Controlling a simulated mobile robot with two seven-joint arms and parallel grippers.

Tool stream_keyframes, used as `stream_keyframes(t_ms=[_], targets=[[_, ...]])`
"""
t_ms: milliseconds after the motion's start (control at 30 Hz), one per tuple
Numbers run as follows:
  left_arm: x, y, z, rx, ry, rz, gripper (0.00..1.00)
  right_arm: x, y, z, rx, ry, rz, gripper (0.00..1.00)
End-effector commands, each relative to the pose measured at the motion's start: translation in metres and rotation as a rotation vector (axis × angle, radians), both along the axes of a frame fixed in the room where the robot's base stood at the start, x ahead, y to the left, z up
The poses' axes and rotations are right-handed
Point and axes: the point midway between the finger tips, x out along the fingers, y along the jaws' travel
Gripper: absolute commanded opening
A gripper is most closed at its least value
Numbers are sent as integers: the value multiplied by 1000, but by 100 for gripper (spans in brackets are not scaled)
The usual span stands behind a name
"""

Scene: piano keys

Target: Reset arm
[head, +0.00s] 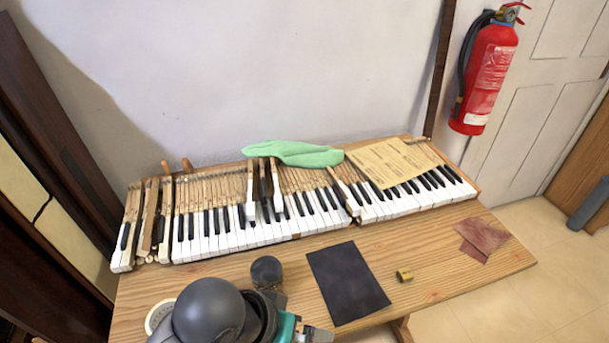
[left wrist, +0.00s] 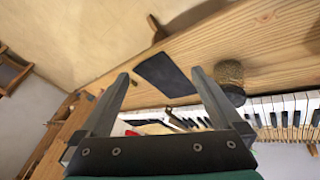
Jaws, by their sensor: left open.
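My left gripper (left wrist: 160,74) is open in the left wrist view, with its two dark fingers spread and nothing between their tips. The black sheet (left wrist: 163,75) and part of the piano keyboard (left wrist: 285,112) show beyond the fingers. In the head view, a dark rounded arm part of mine with a teal section is at the bottom edge, over the front of the wooden table (head: 440,262). The keyboard (head: 255,235) lies behind it, apart from it. My right gripper is not seen.
The black sheet (head: 346,283), a brass piece (head: 404,275), reddish sheets (head: 482,238) and a dark round-topped object (head: 266,271) are on the table. A green cloth (head: 293,154) and tan paper (head: 388,161) lie on the keyboard. A fire extinguisher (head: 487,75) hangs at the right.

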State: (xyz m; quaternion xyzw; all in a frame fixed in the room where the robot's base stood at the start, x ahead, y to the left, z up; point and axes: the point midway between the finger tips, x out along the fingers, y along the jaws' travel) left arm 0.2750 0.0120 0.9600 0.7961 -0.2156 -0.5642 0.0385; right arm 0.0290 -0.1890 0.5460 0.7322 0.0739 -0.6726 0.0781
Motion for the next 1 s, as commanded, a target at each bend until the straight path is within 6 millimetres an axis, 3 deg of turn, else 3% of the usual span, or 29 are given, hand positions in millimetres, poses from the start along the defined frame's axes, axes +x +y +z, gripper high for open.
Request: stream_keyframes(t_ms=[267,600,867,1000], targets=[[-19,66,-27,118,-51,96,100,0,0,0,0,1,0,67],[-71,154,-55,362,3,148,100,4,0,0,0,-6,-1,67],[-57,148,-123,359,26,132,100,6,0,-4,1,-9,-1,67],[-57,147,-166,359,44,125,100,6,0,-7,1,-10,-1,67]])
